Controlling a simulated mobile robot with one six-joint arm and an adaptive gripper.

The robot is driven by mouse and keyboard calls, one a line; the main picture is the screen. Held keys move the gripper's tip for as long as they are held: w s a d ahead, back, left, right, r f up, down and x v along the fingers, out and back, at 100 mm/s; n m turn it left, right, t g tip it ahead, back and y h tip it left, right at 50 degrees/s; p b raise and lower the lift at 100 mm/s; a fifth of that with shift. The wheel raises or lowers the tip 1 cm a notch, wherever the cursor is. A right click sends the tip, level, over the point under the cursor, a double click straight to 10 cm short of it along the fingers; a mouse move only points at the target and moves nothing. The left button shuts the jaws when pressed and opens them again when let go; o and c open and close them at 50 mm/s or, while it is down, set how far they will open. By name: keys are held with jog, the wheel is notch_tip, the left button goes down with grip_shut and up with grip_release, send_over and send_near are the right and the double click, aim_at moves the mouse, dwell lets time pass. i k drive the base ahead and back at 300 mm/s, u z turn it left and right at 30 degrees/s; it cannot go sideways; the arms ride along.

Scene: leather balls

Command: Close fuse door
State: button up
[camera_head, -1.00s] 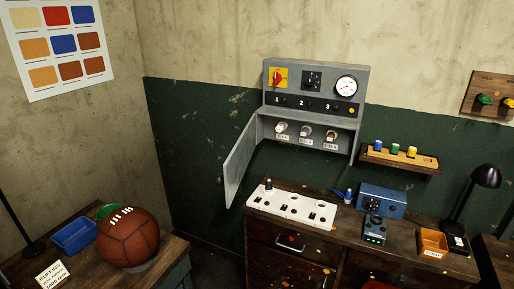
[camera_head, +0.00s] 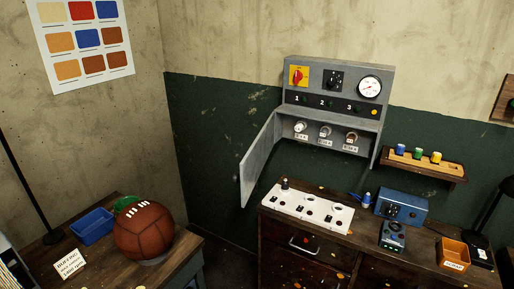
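The fuse door (camera_head: 259,160) is a grey metal panel on the left side of the grey fuse box (camera_head: 333,101) on the back wall. It stands open, swung out to the left, with a small dark knob near its free edge. Inside the open lower compartment, several fuses (camera_head: 324,132) with white labels sit in a row. Above it are a red and yellow switch (camera_head: 298,76), a black dial and a round white gauge (camera_head: 369,86). My gripper is not in view.
A dark wooden workbench (camera_head: 276,239) stands below the box, holding a white socket panel (camera_head: 308,207), a blue device (camera_head: 401,205) and an orange bin (camera_head: 454,252). A left table (camera_head: 187,248) carries a leather ball (camera_head: 143,230) and a blue tray (camera_head: 92,226). A small shelf (camera_head: 424,166) hangs right.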

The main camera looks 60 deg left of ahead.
aim_at(252, 166)
jog(key=u, duration=0.05)
jog(key=k, duration=1.7)
jog(key=u, duration=1.5)
jog(key=i, duration=0.95)
